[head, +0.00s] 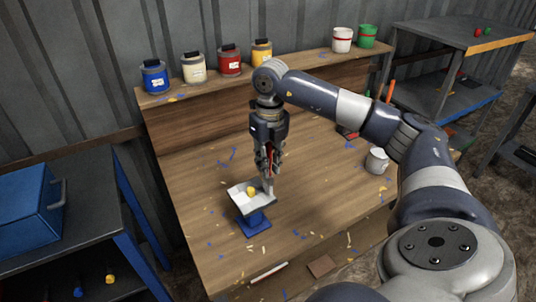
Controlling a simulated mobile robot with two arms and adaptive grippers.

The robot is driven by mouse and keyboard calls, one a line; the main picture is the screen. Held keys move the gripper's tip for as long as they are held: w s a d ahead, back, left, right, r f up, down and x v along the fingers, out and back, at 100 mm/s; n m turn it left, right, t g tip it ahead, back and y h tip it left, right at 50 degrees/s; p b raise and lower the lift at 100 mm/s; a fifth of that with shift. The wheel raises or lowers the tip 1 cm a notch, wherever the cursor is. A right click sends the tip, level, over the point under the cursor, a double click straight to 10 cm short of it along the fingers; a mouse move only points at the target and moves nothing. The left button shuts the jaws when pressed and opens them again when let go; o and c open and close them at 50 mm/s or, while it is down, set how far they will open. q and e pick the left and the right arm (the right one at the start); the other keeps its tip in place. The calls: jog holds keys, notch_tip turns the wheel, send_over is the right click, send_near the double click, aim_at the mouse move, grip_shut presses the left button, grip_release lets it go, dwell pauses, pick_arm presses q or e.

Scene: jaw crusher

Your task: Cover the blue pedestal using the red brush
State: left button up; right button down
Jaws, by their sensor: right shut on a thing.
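The blue pedestal (254,225) stands on the wooden workbench, left of the bench's middle. A shallow whitish tray (240,205) sits on top of it, with a small yellow lump (251,191) inside. My right gripper (269,170) points down above the tray's right side and is shut on the red brush (271,157). Only a little red shows between the fingers. A pale part below the fingers reaches down at the tray's right edge; I cannot tell whether it touches. My left gripper is not in view.
Blue (154,77), cream (194,68), red (229,63) and yellow (262,52) jars line the back shelf. A white cup (377,161) stands at the bench's right. Colored flecks dot the workbench (200,180). A blue box (28,215) is at left.

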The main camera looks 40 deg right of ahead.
aim_at(268, 150)
jog(key=shift+f+b, duration=0.35)
jog(key=shift+f, duration=0.2)
dwell(0.4)
jog(key=shift+w+d+r+p, duration=0.1)
jog(key=shift+w+r+p, duration=0.15)
jog(key=shift+w, duration=0.35)
jog(key=shift+s+f+p, duration=0.2)
jog(key=shift+s+p, duration=0.15)
jog(key=shift+s, duration=0.25)
dwell(1.0)
jog(key=shift+r, duration=0.1)
notch_tip(268, 150, up, 5)
jog(key=p, duration=0.3)
jog(key=shift+p, duration=0.4)
